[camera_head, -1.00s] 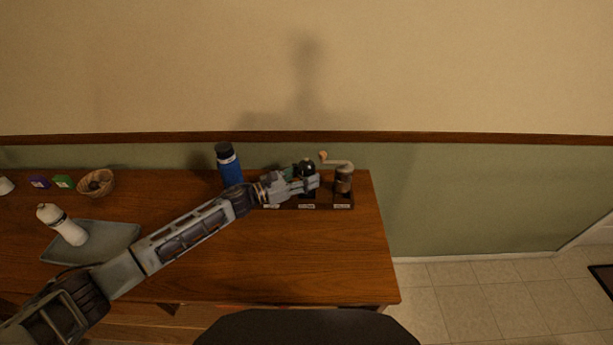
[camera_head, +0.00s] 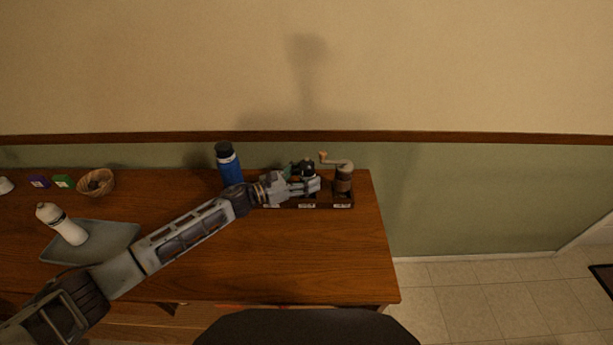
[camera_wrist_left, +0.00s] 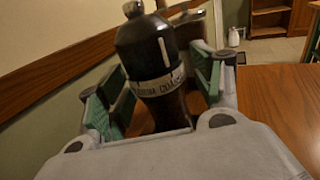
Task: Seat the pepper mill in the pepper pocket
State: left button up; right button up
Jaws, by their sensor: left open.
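The pepper mill, a dark glossy mill with a pale lettered band, stands upright at the rack's middle place in the head view (camera_head: 308,167) and fills the centre of the left wrist view (camera_wrist_left: 150,50). My left gripper (camera_head: 306,184) is open, with its green-padded fingers (camera_wrist_left: 162,84) on either side of the mill. Small gaps show beside the mill in the wrist view. The dark rack (camera_head: 328,207) has small white labels along its front, too small to read. My gripper hides the mill's base, so how deep it sits cannot be seen.
A crank grinder (camera_head: 343,182) stands in the rack's right place. A blue bottle (camera_head: 229,167) stands behind my forearm, left of the rack. A grey tray (camera_head: 112,239) with a white bottle (camera_head: 68,227) and a basket (camera_head: 97,182) are farther left. The front right tabletop is clear.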

pick_arm(q)
jog(key=shift+r, duration=0.15)
jog(key=shift+a, duration=0.2)
jog(key=b+v, duration=0.1)
jog(key=v, duration=0.8)
jog(key=shift+d, duration=0.1)
jog(key=b+v, duration=0.1)
jog(key=v, duration=0.2)
jog(key=shift+d, duration=0.1)
pick_arm(e)
jog(key=shift+w+d+f, duration=0.3)
jog(key=shift+d+f, duration=0.15)
jog(key=shift+d, duration=0.15)
jog(key=shift+w+d+f, duration=0.3)
jog(key=shift+d+f, duration=0.15)
jog(key=shift+d, duration=0.1)
jog(key=shift+s, duration=0.3)
